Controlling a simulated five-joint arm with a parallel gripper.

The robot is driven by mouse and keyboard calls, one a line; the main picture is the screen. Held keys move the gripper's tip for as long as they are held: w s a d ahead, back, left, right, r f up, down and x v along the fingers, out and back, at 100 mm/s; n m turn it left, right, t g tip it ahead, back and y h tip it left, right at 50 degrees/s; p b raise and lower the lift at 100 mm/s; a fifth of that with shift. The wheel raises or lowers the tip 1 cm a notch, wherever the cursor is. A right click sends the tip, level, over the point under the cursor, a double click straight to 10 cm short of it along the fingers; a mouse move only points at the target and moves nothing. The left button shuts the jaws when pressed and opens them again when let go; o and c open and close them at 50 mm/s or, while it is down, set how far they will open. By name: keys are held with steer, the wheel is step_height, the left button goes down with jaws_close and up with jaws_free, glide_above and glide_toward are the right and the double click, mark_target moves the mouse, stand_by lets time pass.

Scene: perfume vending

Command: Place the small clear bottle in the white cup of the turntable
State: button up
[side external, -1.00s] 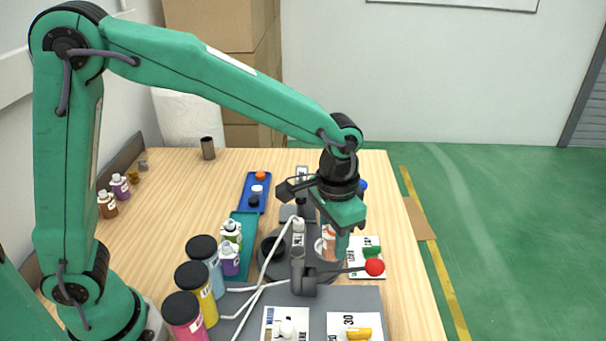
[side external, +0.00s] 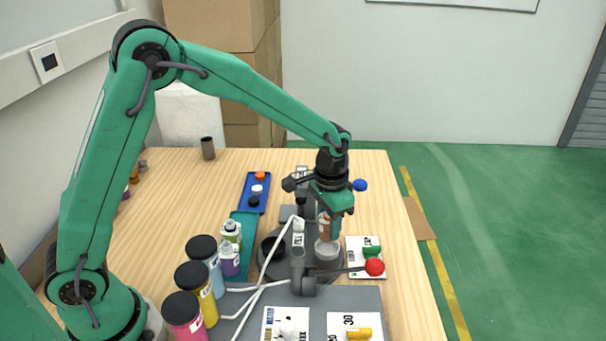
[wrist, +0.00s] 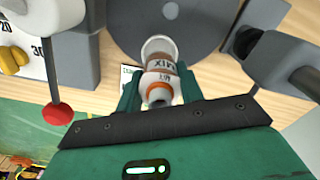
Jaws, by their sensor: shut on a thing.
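My gripper (side external: 330,218) is shut on the small clear bottle (side external: 323,226), which has an orange-and-white label. In the side view the bottle is upright above the white cup (side external: 327,251) on the dark grey turntable (side external: 275,272). In the wrist view the bottle (wrist: 159,78) sits between the green fingers of my gripper (wrist: 159,92), and a pale round rim, probably the cup, shows just behind it. The turntable disc (wrist: 185,25) lies beyond. The exact gap between bottle and cup is hard to tell.
A lever with a red ball (side external: 374,267) reaches out to the right of the turntable. Dark posts and white tubes stand at its front and left. A teal tray (side external: 243,262) holds bottles at left, beside several black-lidded jars (side external: 203,248). Free table lies at far right.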

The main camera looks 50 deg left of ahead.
mark_target(328, 235)
steer(key=shift+f, duration=0.1)
steer(key=shift+f, duration=1.85)
steer(key=shift+f, duration=0.15)
steer(key=o, duration=1)
step_height(328, 235, up, 12)
steer(key=shift+r, duration=0.1)
steer(key=shift+s, duration=0.1)
steer(key=shift+r, duration=0.1)
